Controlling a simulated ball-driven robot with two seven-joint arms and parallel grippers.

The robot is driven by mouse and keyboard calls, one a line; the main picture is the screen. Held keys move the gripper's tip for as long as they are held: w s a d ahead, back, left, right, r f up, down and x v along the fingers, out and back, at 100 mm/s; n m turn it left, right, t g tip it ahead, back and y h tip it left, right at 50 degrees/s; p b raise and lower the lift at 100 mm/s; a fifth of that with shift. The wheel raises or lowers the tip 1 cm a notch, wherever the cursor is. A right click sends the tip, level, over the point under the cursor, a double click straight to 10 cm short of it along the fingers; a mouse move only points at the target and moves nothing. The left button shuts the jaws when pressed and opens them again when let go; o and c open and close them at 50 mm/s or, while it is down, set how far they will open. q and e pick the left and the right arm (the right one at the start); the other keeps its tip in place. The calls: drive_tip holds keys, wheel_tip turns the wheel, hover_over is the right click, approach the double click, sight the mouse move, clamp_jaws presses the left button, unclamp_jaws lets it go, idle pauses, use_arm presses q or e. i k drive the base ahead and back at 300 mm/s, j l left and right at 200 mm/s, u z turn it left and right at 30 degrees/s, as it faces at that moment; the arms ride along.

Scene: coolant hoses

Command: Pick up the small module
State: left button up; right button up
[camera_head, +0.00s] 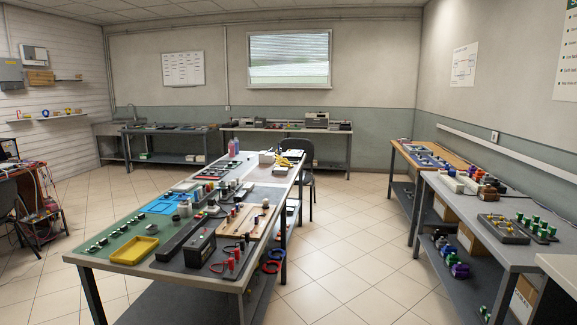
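Neither of my grippers is in view. I cannot tell which object is the small module; many small parts stand on the benches. The long centre table (118,272) carries a dark box-shaped unit (200,247) near its front edge, with a long black block (178,240) to its left. Several small dark and grey cylinders stand around the table's middle. Details are too small to name.
A yellow tray (134,250), red-handled parts (228,262) and a wooden board (240,222) crowd the centre table. A grey bench (457,205) stands at the right, holding green-topped parts (536,227). A chair (300,150) stands behind the table. Tiled floor (345,260) lies open between.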

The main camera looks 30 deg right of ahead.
sight(276, 171)
drive_tip(key=i+l+z, duration=1)
drive_tip(key=i, duration=0.15)
drive_tip(key=i+l+z, duration=0.1)
drive_tip(key=i+z, duration=0.15)
drive_tip(key=i, duration=0.2)
drive_tip(key=i+z, duration=0.3)
drive_tip(key=i, duration=0.15)
drive_tip(key=i+l, duration=0.1)
drive_tip(key=i, duration=1.9)
